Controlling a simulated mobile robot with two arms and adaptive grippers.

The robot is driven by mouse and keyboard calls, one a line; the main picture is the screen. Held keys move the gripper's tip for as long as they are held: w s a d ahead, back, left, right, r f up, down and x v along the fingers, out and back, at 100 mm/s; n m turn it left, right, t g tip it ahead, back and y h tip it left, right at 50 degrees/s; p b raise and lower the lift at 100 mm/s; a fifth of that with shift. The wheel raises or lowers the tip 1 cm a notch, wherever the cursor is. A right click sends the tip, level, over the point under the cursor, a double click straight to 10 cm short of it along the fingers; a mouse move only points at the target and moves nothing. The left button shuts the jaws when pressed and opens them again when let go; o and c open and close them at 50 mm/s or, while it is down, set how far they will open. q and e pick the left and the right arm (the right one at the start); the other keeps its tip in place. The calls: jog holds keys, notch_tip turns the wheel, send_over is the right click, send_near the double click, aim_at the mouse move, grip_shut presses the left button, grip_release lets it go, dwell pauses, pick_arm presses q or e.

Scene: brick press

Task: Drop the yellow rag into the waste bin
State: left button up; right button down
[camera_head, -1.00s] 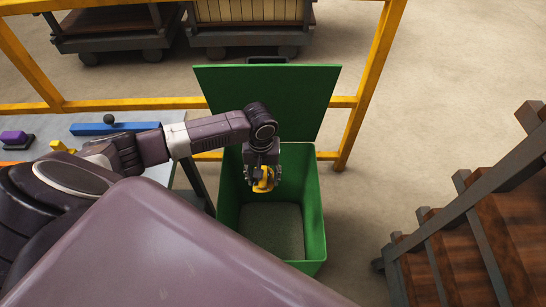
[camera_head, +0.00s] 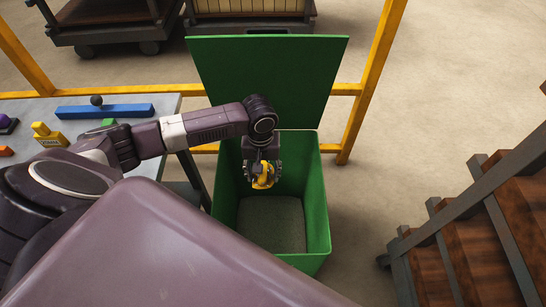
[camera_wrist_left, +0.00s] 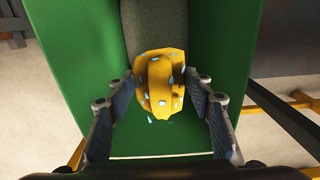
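The green waste bin (camera_head: 317,215) stands in the middle of the head view with its lid (camera_head: 265,75) raised at the back. Its grey bottom looks empty. My left gripper (camera_head: 263,174) points down over the bin's opening, toward its back part. Its fingers are closed on the yellow rag (camera_head: 264,181), a crumpled lump with light blue specks. In the left wrist view the rag (camera_wrist_left: 160,85) sits between the fingertips, with the green bin walls around it. My right gripper is not in view.
A table (camera_head: 30,105) at the left bears a blue bar (camera_head: 105,111) with a dark ball, a yellow block and other small items. A yellow railing (camera_head: 365,85) runs behind the bin. Brown steps (camera_head: 455,235) with grey rails stand at the right.

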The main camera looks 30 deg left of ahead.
pick_arm(q)
jog(key=o, duration=0.5)
jog(key=shift+c, duration=0.2)
notch_tip(320, 180, up, 12)
jog(key=shift+f, duration=0.1)
dwell(0.5)
